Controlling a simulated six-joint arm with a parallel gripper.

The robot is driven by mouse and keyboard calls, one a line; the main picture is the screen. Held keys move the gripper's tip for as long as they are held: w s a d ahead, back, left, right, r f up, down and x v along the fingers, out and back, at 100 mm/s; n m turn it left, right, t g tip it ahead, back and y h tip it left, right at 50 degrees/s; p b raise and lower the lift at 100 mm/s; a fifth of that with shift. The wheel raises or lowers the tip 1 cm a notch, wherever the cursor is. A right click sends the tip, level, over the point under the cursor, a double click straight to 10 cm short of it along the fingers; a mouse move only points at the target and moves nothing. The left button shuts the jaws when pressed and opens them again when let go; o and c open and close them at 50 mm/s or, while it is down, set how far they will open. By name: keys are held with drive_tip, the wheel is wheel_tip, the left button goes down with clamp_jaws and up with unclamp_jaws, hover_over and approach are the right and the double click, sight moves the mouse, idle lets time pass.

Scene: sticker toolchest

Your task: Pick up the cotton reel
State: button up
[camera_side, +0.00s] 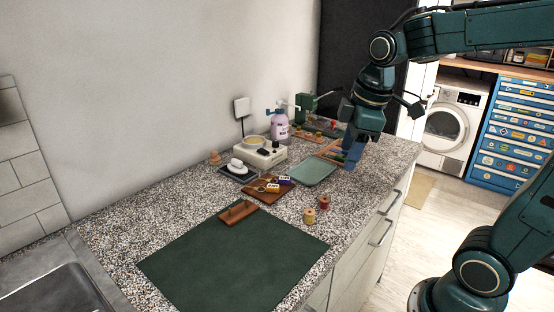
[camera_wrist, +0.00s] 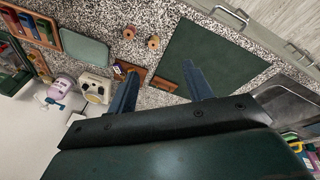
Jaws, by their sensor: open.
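Two small cotton reels stand upright on the speckled counter, right of the green mat's far corner in the side view. One is tan (camera_side: 309,216) and one is dark red (camera_side: 325,203). In the wrist view the tan reel (camera_wrist: 153,42) and the red reel (camera_wrist: 128,33) show near the top, beyond my fingertips. My gripper (camera_side: 352,164) hangs above the far part of the counter, over the area by the green tray, apart from both reels. Its two fingers (camera_wrist: 154,70) are spread with nothing between them.
A green mat (camera_side: 230,262) covers the near counter, with a wooden peg block (camera_side: 239,214) at its edge. A green tray (camera_side: 313,171), a brown board (camera_side: 259,193) and a cream appliance (camera_side: 261,154) stand farther back. The counter around the reels is clear.

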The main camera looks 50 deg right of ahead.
drive_tip(key=w+d+f+n+g, duration=0.2)
drive_tip(key=w+d+f+n, duration=0.4)
drive_tip(key=w+d, duration=0.3)
drive_tip(key=shift+w+f+n+g, duration=0.15)
drive_tip(key=shift+f+n+g, duration=0.15)
drive_tip(key=shift+n+g, duration=0.15)
drive_tip(key=shift+d+f, duration=0.1)
hover_over(324, 203)
drive_tip(key=d, duration=0.2)
drive_tip(key=shift+w+a+f, duration=0.15)
drive_tip(key=shift+f, duration=1.95)
drive_tip(key=shift+w+a+f, duration=0.1)
drive_tip(key=shift+w+f, duration=0.05)
drive_tip(key=shift+f, duration=1.95)
drive_tip(key=shift+a+f, duration=0.1)
drive_tip(key=shift+f, duration=2.5)
